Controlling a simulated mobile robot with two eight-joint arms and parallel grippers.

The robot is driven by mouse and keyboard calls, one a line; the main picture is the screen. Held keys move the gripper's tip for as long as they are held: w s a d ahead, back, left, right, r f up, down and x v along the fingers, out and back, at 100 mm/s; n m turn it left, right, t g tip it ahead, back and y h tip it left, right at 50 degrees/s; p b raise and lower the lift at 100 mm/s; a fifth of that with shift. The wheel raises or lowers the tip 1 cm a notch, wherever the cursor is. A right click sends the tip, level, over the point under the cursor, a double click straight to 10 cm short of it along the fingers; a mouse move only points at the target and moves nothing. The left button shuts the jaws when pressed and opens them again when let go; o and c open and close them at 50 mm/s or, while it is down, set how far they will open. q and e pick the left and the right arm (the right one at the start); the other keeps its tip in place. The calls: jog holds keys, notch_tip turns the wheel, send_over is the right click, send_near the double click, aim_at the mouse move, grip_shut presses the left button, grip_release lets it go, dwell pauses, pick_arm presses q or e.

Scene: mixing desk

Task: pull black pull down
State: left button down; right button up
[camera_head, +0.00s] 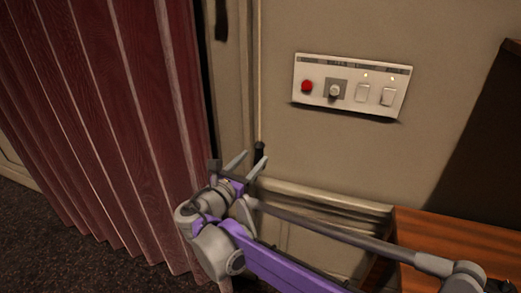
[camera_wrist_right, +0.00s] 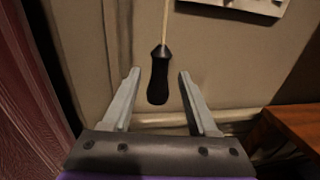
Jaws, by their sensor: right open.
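The black pull (camera_head: 259,149) is a small dark handle hanging upright on a thin pale cord against the wall. In the right wrist view the black pull (camera_wrist_right: 158,76) hangs between the two grey fingers, toward their tips, with a gap on each side. My right gripper (camera_head: 247,160) is open, with its fingers pointing up toward the pull; its open fingers also show in the right wrist view (camera_wrist_right: 158,78). I cannot tell from these views how far the pull reaches in between the fingers. My left gripper is not in view.
A white switch panel (camera_head: 350,72) with a red button, a knob and two switches is on the wall to the right. A red pleated curtain (camera_head: 110,110) hangs on the left. A wooden desk (camera_head: 440,240) stands at the lower right.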

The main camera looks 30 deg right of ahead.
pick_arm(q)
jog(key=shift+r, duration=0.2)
pick_arm(e)
jog(key=shift+v, duration=1.6)
jog(key=s+d+f+m+g+y, duration=0.35)
jog(key=s+f+m+y, duration=0.35)
jog(key=s+f+m, duration=0.6)
jog(key=s+a+f+m+g+y, duration=0.1)
jog(key=s+a+f+m+y, duration=0.7)
jog(key=s+a+f+m, duration=0.3)
pick_arm(q)
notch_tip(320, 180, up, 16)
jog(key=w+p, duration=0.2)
jog(key=p, duration=1.2)
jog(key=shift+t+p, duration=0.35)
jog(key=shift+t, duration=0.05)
pick_arm(e)
notch_tip(320, 180, up, 15)
jog(key=shift+w+t, duration=0.15)
jog(key=shift+t, duration=0.2)
